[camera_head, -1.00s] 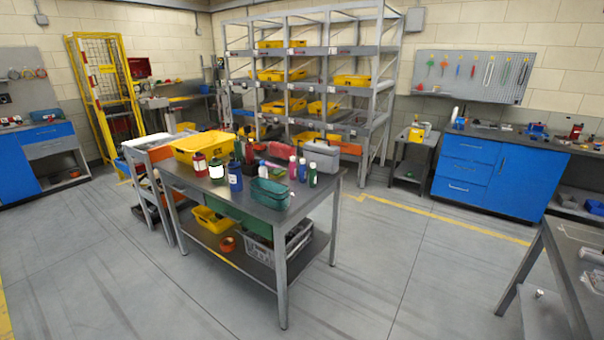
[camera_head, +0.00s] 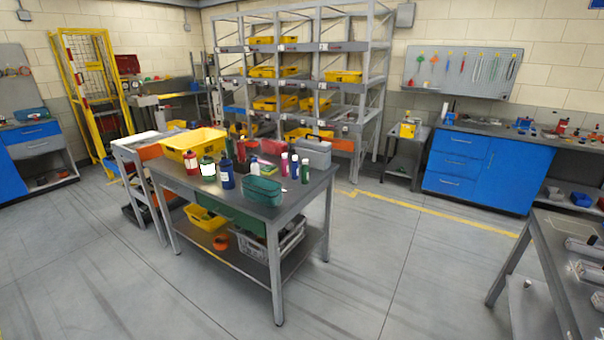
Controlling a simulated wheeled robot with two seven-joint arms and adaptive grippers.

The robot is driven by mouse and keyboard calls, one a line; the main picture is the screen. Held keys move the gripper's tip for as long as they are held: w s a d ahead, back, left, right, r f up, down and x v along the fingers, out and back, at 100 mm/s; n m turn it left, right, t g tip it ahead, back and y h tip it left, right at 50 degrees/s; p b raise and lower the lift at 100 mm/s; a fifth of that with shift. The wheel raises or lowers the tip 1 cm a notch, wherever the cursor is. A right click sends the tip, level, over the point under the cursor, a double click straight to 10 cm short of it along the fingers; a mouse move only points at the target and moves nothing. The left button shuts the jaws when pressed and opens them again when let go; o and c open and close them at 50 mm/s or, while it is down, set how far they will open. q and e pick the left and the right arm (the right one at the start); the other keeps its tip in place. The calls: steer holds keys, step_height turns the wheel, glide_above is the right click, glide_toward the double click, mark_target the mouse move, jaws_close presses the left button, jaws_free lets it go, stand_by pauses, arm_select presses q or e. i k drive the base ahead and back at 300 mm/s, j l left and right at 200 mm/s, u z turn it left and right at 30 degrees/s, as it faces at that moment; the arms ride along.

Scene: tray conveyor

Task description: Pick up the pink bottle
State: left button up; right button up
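The pink bottle (camera_head: 284,164) stands upright on the grey metal worktable (camera_head: 293,203), near its right end. It is small, with a pale top. A purple-and-white bottle (camera_head: 294,167) stands close on its right, and a dark green one (camera_head: 305,172) stands just beyond that. A teal case (camera_head: 262,191) lies in front, nearer to me. Neither of my grippers is in view.
A yellow crate (camera_head: 180,146), a blue bottle (camera_head: 227,175) and a grey toolbox (camera_head: 315,152) also stand on the worktable. Another bench (camera_head: 548,250) is at the right edge. Open floor (camera_head: 400,255) lies between them.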

mark_target(284, 161)
steer(key=i+j+z, duration=0.1)
steer(key=i+j, duration=0.2)
steer(key=i+j+z, duration=0.1)
steer(key=i+j, duration=0.15)
steer(key=i+j+z, duration=0.1)
steer(key=i+j, duration=0.2)
steer(key=j, duration=0.15)
steer(key=i+j+z, duration=0.1)
steer(key=i+j, duration=0.35)
steer(key=j, duration=0.3)
steer(key=i+j+z, duration=0.15)
steer(key=j, duration=0.25)
steer(key=i+j+z, duration=0.1)
steer(key=i+j, duration=0.25)
steer(key=i+j+z, duration=0.1)
steer(key=j, duration=0.4)
steer(key=i, duration=0.1)
